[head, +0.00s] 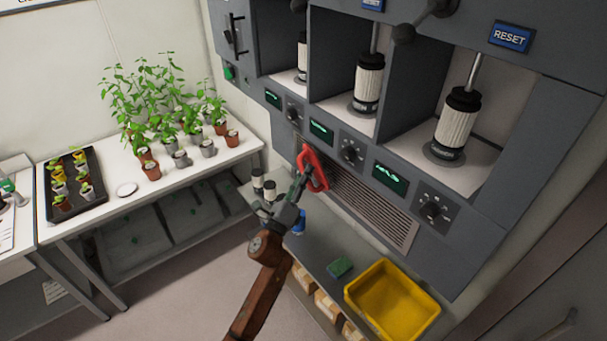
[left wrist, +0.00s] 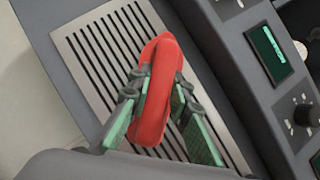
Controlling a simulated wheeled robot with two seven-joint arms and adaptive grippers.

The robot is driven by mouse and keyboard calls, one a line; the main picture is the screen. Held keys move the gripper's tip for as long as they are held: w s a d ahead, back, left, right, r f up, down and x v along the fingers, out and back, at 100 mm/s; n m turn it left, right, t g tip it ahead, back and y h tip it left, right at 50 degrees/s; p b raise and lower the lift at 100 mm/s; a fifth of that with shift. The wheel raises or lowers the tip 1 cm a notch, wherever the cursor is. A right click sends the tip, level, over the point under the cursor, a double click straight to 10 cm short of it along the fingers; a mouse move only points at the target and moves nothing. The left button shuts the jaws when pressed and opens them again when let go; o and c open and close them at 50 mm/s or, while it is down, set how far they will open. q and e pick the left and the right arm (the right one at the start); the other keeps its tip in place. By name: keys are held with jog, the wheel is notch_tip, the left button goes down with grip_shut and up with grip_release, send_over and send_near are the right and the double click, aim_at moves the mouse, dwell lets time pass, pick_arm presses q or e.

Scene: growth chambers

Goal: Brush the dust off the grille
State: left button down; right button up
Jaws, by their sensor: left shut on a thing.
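The grille (head: 372,207) is a slotted beige panel low on the front of the grey chamber cabinet. In the left wrist view the grille (left wrist: 88,50) fills the middle, with dark parallel slots. My left gripper (head: 304,182) is shut on a red brush (head: 318,172) at the grille's left end. In the left wrist view the gripper's fingers (left wrist: 158,100) pinch the red brush (left wrist: 153,120) from both sides, in front of the slots. No bristles show, and I cannot tell whether the brush touches the grille. Dust is not clear to see. My right gripper is not in view.
Knobs (head: 433,209) and green displays (head: 390,178) line the panel above the grille. Below stands a shelf with a yellow bin (head: 392,300), a green sponge (head: 339,267) and a blue item (head: 299,222). Potted plants stand on a white bench (head: 185,175) at left.

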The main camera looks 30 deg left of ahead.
pick_arm(q)
jog(key=s+d+b, duration=0.1)
jog(key=s+d, duration=0.3)
jog(key=d, duration=0.5)
jog(key=s+d+b, duration=0.1)
jog(key=s+d, duration=0.2)
jog(key=d, duration=0.6)
jog(key=shift+s+d, duration=0.25)
jog(key=shift+s, duration=0.1)
dwell(1.3)
jog(key=shift+w+a, duration=1.35)
jog(key=shift+a, duration=1.85)
jog(key=shift+w+a, duration=1.35)
jog(key=shift+a, duration=1.8)
jog(key=shift+w+a, duration=1.35)
jog(key=shift+a, duration=1.85)
